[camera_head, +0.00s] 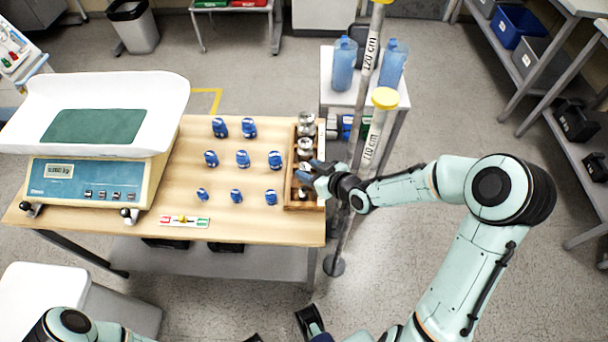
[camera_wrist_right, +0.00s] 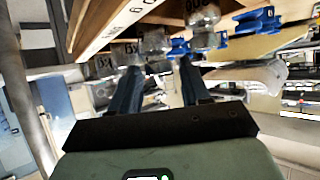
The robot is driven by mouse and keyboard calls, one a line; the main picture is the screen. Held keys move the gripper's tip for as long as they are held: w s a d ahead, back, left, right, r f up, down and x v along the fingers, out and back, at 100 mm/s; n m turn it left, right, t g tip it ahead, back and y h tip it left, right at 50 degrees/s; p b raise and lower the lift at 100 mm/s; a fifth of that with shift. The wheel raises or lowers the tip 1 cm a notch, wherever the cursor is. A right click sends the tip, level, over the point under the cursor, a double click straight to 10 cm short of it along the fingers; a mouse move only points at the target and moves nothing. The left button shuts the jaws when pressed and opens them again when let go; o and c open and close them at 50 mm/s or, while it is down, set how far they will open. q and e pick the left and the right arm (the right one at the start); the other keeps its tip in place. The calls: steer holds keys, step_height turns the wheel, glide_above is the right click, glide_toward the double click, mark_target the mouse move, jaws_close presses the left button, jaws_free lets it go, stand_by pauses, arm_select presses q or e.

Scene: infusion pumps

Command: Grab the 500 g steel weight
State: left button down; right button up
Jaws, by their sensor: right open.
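Shiny steel weights stand in a row in a narrow wooden box (camera_head: 291,199) at the table's right end. One weight (camera_head: 306,118) is at the far end and another (camera_head: 304,148) nearer the middle; I cannot tell which is 500 g. My right gripper (camera_head: 308,171) is over the near half of the box, partly hiding what is there. In the right wrist view its fingers (camera_wrist_right: 160,88) are apart with nothing gripped. Dark parts at the head view's bottom edge may be my left gripper.
A blue and cream scale (camera_head: 92,178) with a white pan fills the table's left side. Several small blue items (camera_head: 242,158) stand in rows left of the box. Poles marked 120 cm (camera_head: 369,56) and 110 cm (camera_head: 372,138) rise close to my right wrist.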

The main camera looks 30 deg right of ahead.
mark_target(307, 168)
steer(key=b+x, duration=0.1)
steer(key=x, duration=0.2)
steer(key=shift+w, duration=0.15)
jaws_close()
steer(key=shift+d+r, duration=0.1)
